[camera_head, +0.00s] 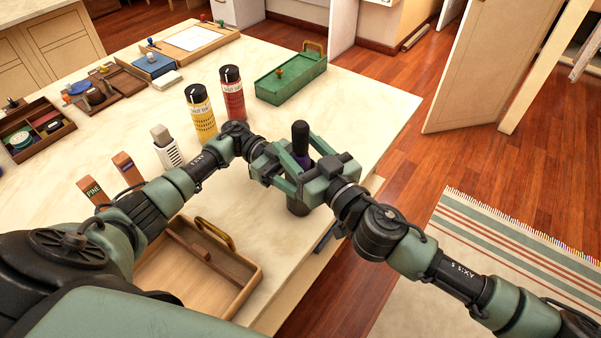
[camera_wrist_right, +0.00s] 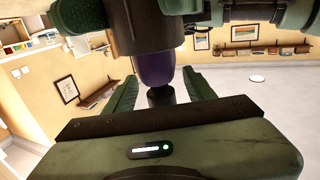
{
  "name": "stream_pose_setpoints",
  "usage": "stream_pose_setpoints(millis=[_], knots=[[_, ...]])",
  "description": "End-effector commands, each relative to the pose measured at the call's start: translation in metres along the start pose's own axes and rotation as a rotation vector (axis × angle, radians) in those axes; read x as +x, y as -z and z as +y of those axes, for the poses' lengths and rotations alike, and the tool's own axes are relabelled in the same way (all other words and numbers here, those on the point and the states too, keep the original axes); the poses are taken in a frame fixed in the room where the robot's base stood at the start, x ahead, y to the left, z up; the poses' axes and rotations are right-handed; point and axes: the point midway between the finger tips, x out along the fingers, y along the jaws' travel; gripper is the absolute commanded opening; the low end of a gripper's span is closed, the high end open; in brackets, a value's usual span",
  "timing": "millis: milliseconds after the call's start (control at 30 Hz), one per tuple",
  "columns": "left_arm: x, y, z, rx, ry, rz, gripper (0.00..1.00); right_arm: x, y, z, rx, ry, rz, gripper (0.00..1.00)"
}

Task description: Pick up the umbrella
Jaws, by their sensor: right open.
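The umbrella (camera_head: 300,136) is dark, with a purple part and a black end on top, and stands about upright near the table's right edge. My right gripper (camera_head: 300,161) comes in from the right with its fingers around the umbrella. In the right wrist view the purple part of the umbrella (camera_wrist_right: 157,70) lies between the two open green fingers. My left gripper (camera_head: 276,170) comes in from the left, close against the right gripper and beside the umbrella. Its fingertips are hidden, so its grip is unclear. The umbrella's lower part is mostly hidden.
A striped rug (camera_head: 510,245) lies on the floor at the right.

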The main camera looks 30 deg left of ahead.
Motion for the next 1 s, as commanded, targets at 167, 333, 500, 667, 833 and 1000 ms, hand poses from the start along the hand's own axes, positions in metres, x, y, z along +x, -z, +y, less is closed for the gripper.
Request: stream_pose_setpoints(millis=[167, 333, 500, 667, 833, 1000], knots=[[0.0, 0.001, 0.0, 0.001, 0.0, 0.0, 0.14, 0.019, 0.0, 0.0, 0.0, 0.001, 0.0, 0.55], [0.0, 0.0, 0.0, 0.001, 0.0, 0.0, 0.14, 0.021, 0.0, 0.0, 0.002, 0.001, 0.0, 0.55], [0.0, 0.0, 0.0, 0.001, 0.0, 0.0, 0.14, 0.02, 0.0, 0.0, 0.002, 0.001, 0.0, 0.29], [0.0, 0.0, 0.0, 0.001, 0.0, 0.001, 0.14, 0.02, 0.0, 0.0, 0.002, 0.001, 0.0, 0.0], [0.0, 0.001, 0.0, 0.001, 0.0, 0.001, 0.14, 0.02, 0.001, 0.0, 0.001, 0.001, 0.001, 0.0], [0.0, 0.001, 0.0, 0.001, 0.0, 0.001, 0.14, 0.02, 0.004, 0.0, 0.0, 0.001, 0.002, 0.0]])
